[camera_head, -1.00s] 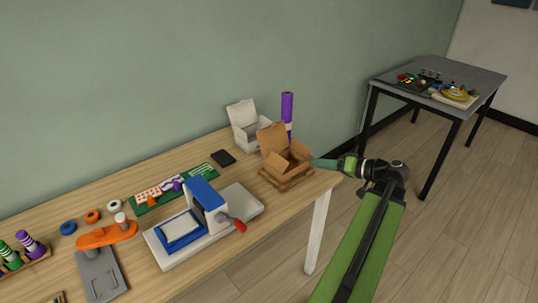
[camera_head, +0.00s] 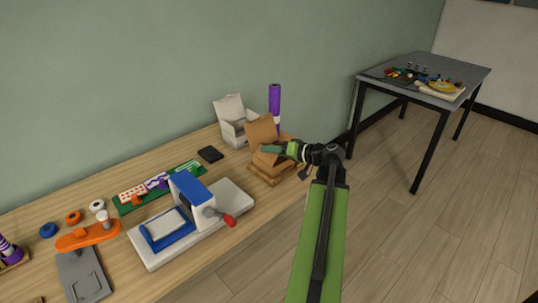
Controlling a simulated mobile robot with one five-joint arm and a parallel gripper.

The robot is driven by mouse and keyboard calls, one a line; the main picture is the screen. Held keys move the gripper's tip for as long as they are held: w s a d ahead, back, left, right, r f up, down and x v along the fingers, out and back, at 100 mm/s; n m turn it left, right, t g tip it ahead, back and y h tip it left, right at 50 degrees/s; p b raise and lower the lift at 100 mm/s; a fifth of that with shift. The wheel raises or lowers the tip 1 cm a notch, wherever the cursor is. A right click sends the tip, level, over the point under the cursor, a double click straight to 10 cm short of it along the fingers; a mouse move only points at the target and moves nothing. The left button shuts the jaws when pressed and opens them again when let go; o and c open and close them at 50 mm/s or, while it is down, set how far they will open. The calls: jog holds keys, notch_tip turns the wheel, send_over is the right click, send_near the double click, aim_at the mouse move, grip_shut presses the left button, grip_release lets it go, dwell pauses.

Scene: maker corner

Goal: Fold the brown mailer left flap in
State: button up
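The brown mailer (camera_head: 260,131) is an open cardboard box near the right end of the wooden workbench, with its tall back lid raised. My gripper (camera_head: 271,149) reaches in from the right, and its green fingertips are over the mailer's opening, in front of the raised lid. The fingers look like one narrow shape from here, so I cannot tell whether they are apart. They overlap the side flaps in the picture. The left flap's exact angle, and whether the fingers touch it, is unclear.
A white open box (camera_head: 232,126) and a purple roll (camera_head: 274,104) stand behind the mailer. A blue and white press (camera_head: 190,200) with a red-tipped handle is at left front. A black square item (camera_head: 210,153) lies left of the mailer. A grey table (camera_head: 465,75) stands apart at right.

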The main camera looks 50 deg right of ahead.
jog(key=shift+w+a+f, duration=0.1)
jog(key=shift+w+f, duration=0.05)
jog(key=shift+w, duration=0.2)
grip_shut()
dwell(1.2)
